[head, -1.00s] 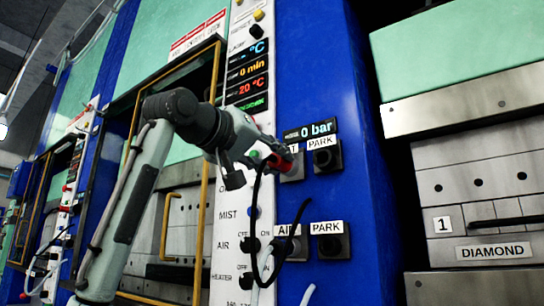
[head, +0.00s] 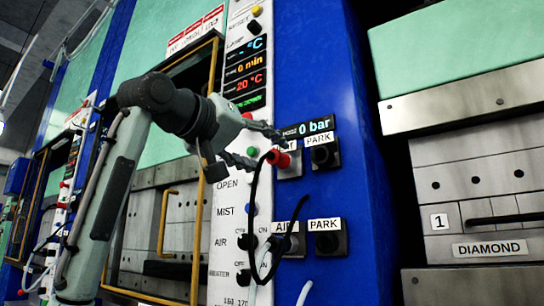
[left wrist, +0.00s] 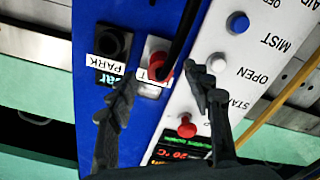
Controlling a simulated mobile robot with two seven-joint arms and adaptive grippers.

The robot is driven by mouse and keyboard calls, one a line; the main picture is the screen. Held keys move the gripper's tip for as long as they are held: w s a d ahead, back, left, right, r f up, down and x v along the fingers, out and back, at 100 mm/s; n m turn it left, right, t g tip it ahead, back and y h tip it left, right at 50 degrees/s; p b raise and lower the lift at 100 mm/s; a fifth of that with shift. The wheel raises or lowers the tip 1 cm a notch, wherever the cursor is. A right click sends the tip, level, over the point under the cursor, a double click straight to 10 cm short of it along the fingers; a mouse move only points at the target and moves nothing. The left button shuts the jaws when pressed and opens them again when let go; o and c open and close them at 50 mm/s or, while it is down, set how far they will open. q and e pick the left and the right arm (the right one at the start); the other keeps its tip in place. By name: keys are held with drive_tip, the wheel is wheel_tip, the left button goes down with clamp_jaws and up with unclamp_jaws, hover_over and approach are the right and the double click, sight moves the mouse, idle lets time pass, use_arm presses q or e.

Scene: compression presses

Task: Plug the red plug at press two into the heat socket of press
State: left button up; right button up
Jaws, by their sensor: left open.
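The red plug (head: 280,158) is at the upper left socket (head: 291,167) on the blue press side, beside the socket marked PARK (head: 323,152). The left socket's label is partly hidden, with only a final T legible. The plug appears to be in this socket, but its seating depth cannot be told. It also shows in the left wrist view (left wrist: 158,67) with a black cable rising from it. My left gripper (head: 271,154) is open, its fingers spread on either side of the plug without visibly gripping it. My right gripper is out of view.
A black cable (head: 253,195) hangs from the plug and loops near the lower AIR socket (head: 291,243). The lower PARK socket (head: 327,242) is beside it. A white control panel (head: 228,205) with buttons stands left; a metal press marked DIAMOND (head: 490,249) is right.

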use_arm(q)
drive_tip(key=v, duration=0.8)
drive_tip(key=shift+s+a, duration=0.2)
